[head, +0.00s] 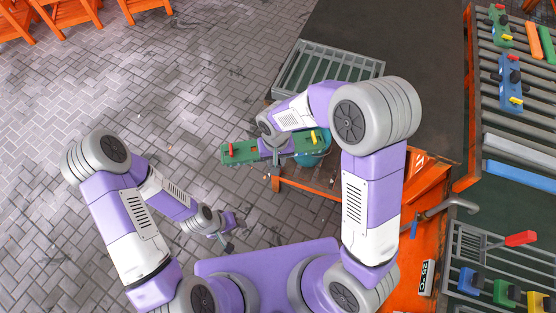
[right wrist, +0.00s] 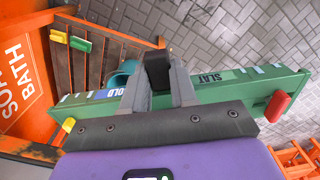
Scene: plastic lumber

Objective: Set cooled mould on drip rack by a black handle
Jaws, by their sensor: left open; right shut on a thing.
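A long green mould (head: 240,156) hangs level in front of my body in the head view, with a red knob at its left end and a yellow one at its right. In the right wrist view the mould (right wrist: 228,88) carries the words "SLAT" and "OLD", the latter partly hidden. My right gripper (right wrist: 158,80) is shut on its black handle (right wrist: 157,68). My left gripper (head: 229,237) is open and empty, low above the paving. A grey slatted rack (head: 286,84) stands beyond the right arm; I cannot tell whether it is the drip rack.
A teal vessel (head: 318,161) shows behind the mould, by an orange frame (head: 305,189). At right, a roller rack (head: 492,92) holds green and blue moulds. A metal pipe (head: 440,211) and a red handle (head: 520,238) stand near a grated tank.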

